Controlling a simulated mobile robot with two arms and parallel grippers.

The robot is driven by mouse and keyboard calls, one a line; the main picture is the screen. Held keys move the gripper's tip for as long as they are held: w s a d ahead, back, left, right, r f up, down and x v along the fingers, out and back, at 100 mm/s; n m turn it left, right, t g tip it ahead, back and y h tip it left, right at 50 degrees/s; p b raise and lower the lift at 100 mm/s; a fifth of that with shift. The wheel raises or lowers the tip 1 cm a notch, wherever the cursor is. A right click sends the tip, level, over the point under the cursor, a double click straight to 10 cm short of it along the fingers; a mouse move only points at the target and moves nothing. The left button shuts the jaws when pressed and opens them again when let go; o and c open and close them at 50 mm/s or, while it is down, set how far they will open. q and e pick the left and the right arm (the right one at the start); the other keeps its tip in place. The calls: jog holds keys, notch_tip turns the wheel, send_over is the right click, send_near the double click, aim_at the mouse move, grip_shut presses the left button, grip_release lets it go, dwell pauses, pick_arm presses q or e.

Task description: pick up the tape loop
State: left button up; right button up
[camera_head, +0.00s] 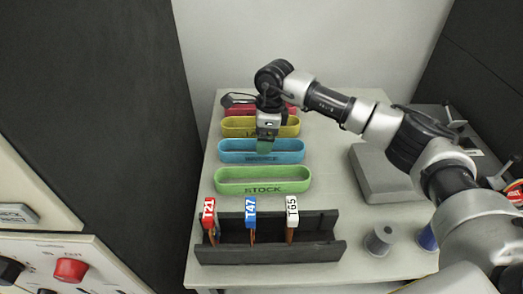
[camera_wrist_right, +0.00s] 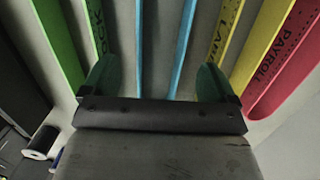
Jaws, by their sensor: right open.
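Several long oval loops lie in a row on the table: red (camera_head: 291,111), yellow (camera_head: 236,127), blue (camera_head: 290,154) and green marked STOCK (camera_head: 232,187). My right gripper (camera_head: 265,147) is open above the blue loop and hides part of it and of its label. In the right wrist view, my right gripper's green fingers (camera_wrist_right: 158,82) stand apart, with the two blue walls (camera_wrist_right: 183,45) between them. The yellow loop (camera_wrist_right: 228,45) is by the right finger, the green loop (camera_wrist_right: 57,45) by the left. Contact cannot be told. My left gripper is out of view.
A dark rack (camera_head: 270,253) in front holds tags T21 (camera_head: 209,212), T47 (camera_head: 251,212) and T65 (camera_head: 292,210). A grey box (camera_head: 380,175) and a grey spool (camera_head: 380,241) stand to the right, partly near my arm. A wall closes off the back.

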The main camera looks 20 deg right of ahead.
jog(key=f, duration=0.4)
jog(key=shift+w+a+f, duration=0.15)
jog(key=shift+a+f, duration=0.1)
jog(key=shift+f, duration=0.05)
jog(key=c, duration=1)
jog(key=shift+r, duration=0.15)
